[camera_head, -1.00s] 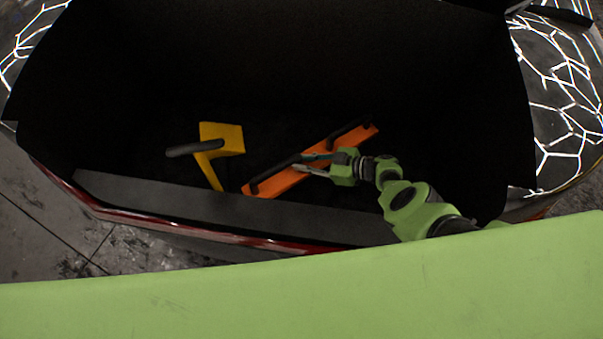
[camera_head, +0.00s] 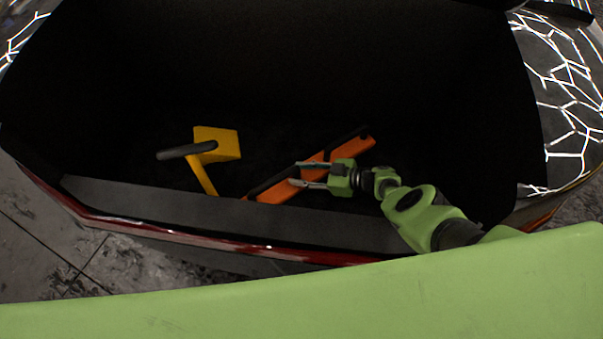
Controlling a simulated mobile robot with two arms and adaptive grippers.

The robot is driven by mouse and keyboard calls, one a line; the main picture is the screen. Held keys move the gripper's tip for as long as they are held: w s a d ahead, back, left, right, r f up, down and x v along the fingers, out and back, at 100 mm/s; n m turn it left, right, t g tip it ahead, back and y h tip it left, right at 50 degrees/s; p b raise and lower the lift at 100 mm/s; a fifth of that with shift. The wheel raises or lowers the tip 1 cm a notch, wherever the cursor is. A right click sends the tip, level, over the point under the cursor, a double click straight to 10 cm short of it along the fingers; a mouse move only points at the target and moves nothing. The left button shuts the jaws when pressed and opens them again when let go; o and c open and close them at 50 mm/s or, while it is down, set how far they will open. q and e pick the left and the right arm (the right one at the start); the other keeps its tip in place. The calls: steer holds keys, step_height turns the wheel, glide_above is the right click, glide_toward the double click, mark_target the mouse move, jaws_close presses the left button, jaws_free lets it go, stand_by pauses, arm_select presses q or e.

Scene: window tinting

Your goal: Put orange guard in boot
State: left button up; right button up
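The orange guard (camera_head: 279,191) is a long orange bar with a dark handle, lying slantwise inside the dark car boot (camera_head: 230,214). Its left end is nearer the boot sill and its right end is farther back. My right gripper (camera_head: 298,174) is over the middle of the guard, with its two fingers pointing left and spread apart. The fingers appear open with nothing clamped between them; part of the guard is hidden behind the gripper. My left gripper is not in view.
A yellow tool (camera_head: 216,145) with a dark handle lies in the boot, left of the guard. The grey sill and red bumper edge (camera_head: 190,236) run along the front of the boot. The boot's back is very dark.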

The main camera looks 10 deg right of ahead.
steer(key=shift+s+d+r+p, duration=0.1)
steer(key=shift+d+r+p, duration=0.1)
steer(key=shift+p, duration=0.1)
steer(key=p+v, duration=0.4)
steer(key=v, duration=0.7)
steer(key=shift+s+d+p, duration=0.15)
steer(key=shift+s+p, duration=0.05)
steer(key=shift+p, duration=0.1)
